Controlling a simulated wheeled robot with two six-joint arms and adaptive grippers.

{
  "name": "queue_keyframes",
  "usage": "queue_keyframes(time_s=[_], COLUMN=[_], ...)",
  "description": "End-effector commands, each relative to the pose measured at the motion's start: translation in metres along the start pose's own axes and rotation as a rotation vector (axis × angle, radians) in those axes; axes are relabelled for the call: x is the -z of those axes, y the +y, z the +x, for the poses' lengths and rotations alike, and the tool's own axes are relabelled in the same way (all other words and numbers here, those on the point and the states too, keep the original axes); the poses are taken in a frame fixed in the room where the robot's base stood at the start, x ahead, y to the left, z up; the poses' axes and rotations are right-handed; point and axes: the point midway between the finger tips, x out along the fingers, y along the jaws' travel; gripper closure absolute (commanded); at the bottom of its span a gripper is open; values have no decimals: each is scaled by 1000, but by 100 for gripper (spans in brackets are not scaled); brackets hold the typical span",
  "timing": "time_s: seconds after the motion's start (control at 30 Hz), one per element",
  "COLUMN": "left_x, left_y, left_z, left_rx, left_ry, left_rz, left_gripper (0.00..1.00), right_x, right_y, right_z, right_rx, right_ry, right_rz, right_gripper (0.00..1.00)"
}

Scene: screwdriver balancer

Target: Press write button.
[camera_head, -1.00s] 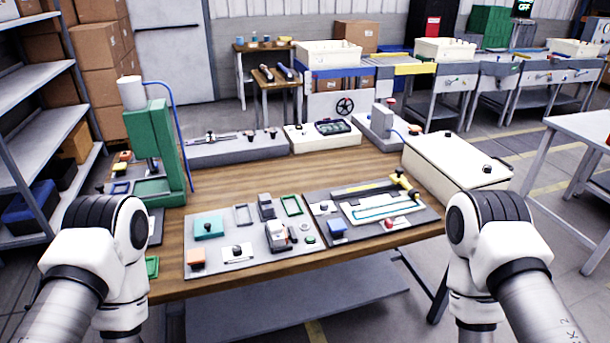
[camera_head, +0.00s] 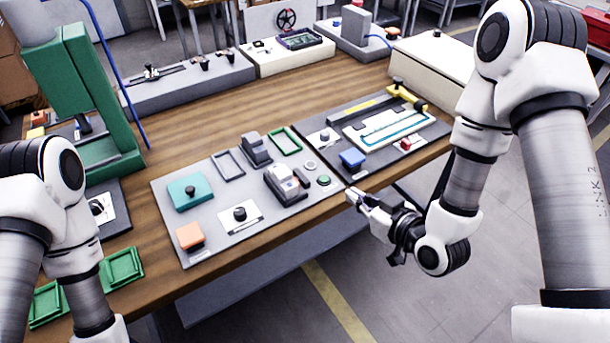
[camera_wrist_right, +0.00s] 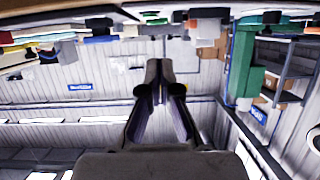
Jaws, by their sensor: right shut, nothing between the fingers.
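A grey panel (camera_head: 170,228) lies on the wooden bench with a small green round button (camera_head: 323,181) and a pale round piece (camera_head: 310,165) near its right edge. A darker panel (camera_head: 376,176) to its right bears a red button (camera_head: 405,144). No label is readable, so I cannot tell which is the write button. My right gripper (camera_head: 352,198) is shut and empty, just off the bench's front edge, below and right of the green button and apart from it. It also shows in the right wrist view (camera_wrist_right: 160,72). My left gripper is out of view.
The grey panel also holds a teal block (camera_head: 190,192), an orange block (camera_head: 189,236) and a black knob (camera_head: 239,213). A blue block (camera_head: 352,158) sits on the darker panel. A green press (camera_head: 85,95) stands at the left. A cream case (camera_head: 437,62) stands at the back right.

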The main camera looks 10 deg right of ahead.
Motion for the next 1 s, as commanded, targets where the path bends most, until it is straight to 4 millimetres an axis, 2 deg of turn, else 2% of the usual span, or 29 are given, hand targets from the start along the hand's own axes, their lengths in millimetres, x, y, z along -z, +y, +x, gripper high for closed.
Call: queue_keyframes(time_s=[0.03,0.13,0.3,0.53,0.63,0.8,0.87,1.0], left_x=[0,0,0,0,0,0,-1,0], left_y=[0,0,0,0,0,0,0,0], left_z=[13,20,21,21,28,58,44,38], left_rx=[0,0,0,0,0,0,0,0], left_ry=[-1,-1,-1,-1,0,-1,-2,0], left_rz=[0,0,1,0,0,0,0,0], left_gripper=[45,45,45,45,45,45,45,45], right_x=[0,11,20,20,18,14,24,28], right_y=[4,10,12,12,12,12,12,13], right_z=[4,6,6,6,11,36,45,76], right_rx=[-9,-20,-25,-25,-24,-23,-23,-23], right_ry=[27,62,84,82,82,86,81,82], right_rz=[0,-4,-9,-9,-11,-16,-16,-14], right_gripper=[100,100,100,100,100,100,100,100])
